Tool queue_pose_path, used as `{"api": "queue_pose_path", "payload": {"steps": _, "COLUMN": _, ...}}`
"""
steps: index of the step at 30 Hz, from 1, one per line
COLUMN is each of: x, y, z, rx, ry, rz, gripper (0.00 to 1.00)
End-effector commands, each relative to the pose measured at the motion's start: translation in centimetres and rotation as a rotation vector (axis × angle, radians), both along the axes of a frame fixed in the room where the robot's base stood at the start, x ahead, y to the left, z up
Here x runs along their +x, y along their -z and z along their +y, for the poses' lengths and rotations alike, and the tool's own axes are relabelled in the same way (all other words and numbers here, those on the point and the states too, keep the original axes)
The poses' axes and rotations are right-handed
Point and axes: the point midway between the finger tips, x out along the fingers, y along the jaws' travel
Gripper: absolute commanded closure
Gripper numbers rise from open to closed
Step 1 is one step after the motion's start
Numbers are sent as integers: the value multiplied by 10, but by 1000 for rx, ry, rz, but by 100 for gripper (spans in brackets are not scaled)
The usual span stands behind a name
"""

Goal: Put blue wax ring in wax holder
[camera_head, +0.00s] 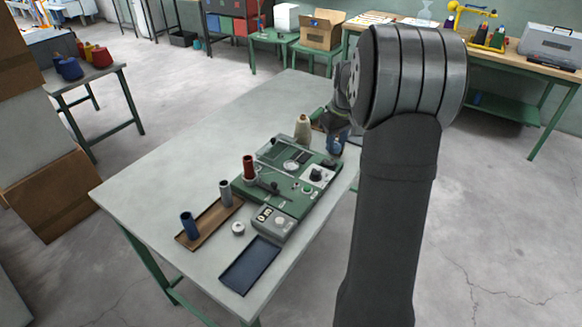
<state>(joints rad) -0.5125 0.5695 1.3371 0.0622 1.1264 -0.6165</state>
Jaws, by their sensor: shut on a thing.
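My gripper (336,128) is at the far right corner of the grey table, partly hidden behind my own arm. It is shut on a small dark blue thing (336,146), low over the table. This may be the blue wax ring, but its shape is too small to make out. The green machine (285,195) stands just left of it, with a round pale disc (291,166), a black knob and small metal fittings on top. I cannot tell which fitting is the wax holder.
A beige cone (303,129) stands beside the gripper. A red spool (249,168) is on the machine. The table's left half is clear.

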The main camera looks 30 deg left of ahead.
Motion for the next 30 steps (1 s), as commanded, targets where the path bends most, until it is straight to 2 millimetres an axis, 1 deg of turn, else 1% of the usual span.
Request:
{"api": "queue_pose_path", "payload": {"steps": 1, "x": -4, "y": -7, "z": 8, "rx": 1, "ry": -28, "rz": -1, "gripper": 95}}
{"api": "queue_pose_path", "payload": {"steps": 3, "x": -7, "y": -13, "z": 16, "rx": 1, "ry": -57, "rz": -2, "gripper": 95}}
{"api": "queue_pose_path", "payload": {"steps": 5, "x": -10, "y": -14, "z": 22, "rx": 1, "ry": -72, "rz": 0, "gripper": 95}}
{"api": "queue_pose_path", "payload": {"steps": 7, "x": -12, "y": -10, "z": 31, "rx": 0, "ry": -80, "rz": 1, "gripper": 95}}
{"api": "queue_pose_path", "payload": {"steps": 18, "x": -26, "y": 39, "z": 110, "rx": 1, "ry": -79, "rz": 1, "gripper": 95}}
{"api": "queue_pose_path", "payload": {"steps": 21, "x": -28, "y": 47, "z": 125, "rx": 0, "ry": -77, "rz": 1, "gripper": 95}}
{"api": "queue_pose_path", "payload": {"steps": 26, "x": -29, "y": 53, "z": 134, "rx": 1, "ry": -75, "rz": 0, "gripper": 95}}
{"api": "queue_pose_path", "payload": {"steps": 28, "x": -29, "y": 58, "z": 134, "rx": 0, "ry": -75, "rz": 1, "gripper": 95}}
{"api": "queue_pose_path", "payload": {"steps": 30, "x": -30, "y": 67, "z": 134, "rx": 0, "ry": -74, "rz": 1, "gripper": 95}}
